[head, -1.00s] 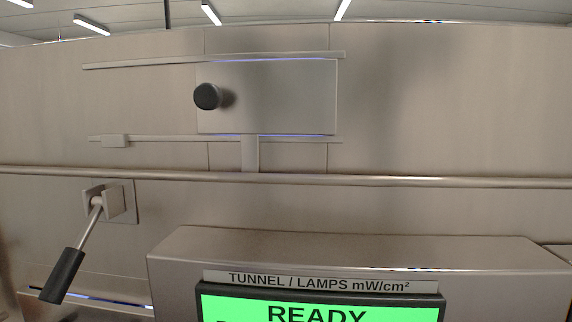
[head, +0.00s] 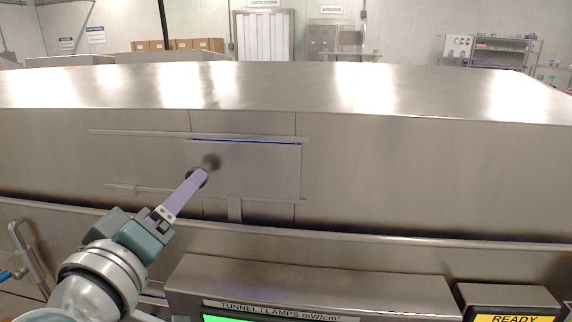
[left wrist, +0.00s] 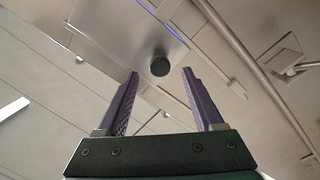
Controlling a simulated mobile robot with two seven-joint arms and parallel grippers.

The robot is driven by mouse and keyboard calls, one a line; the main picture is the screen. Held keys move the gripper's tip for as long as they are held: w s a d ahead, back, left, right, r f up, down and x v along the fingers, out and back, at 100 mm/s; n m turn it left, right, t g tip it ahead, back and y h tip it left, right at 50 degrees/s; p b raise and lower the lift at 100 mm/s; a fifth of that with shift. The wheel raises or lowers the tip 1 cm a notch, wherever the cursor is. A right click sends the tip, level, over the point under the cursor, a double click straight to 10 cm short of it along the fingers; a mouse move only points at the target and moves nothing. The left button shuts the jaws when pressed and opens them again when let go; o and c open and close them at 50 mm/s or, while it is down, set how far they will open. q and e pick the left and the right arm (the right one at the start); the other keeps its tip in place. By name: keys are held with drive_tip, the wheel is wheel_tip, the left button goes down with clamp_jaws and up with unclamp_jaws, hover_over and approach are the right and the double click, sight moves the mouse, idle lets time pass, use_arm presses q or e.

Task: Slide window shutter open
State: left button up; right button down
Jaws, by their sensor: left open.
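The window shutter (head: 258,172) is a flat metal plate between an upper rail (head: 140,133) and a lower rail (head: 160,190) on the tunnel's front wall. A thin blue-violet line shows along its top edge. Its round black knob (left wrist: 160,65) sits near the plate's left side in the head view. My left gripper (head: 197,177) reaches up from the lower left and hides most of the knob in the head view. In the left wrist view, the fingers (left wrist: 159,72) are spread, with the knob just beyond the tips and between them. No grip shows. My right gripper is out of view.
A long handrail (head: 350,238) runs below the shutter. A box with a green display (head: 310,285) stands in front, and a second display reading READY (head: 514,318) is at right. A lever with a blue grip (head: 8,274) is at lower left. The wall right of the shutter is clear.

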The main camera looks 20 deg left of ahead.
sight(239, 176)
use_arm(q)
drive_tip(key=x, duration=0.5)
drive_tip(key=shift+w, duration=0.35)
clamp_jaws()
idle(1.1)
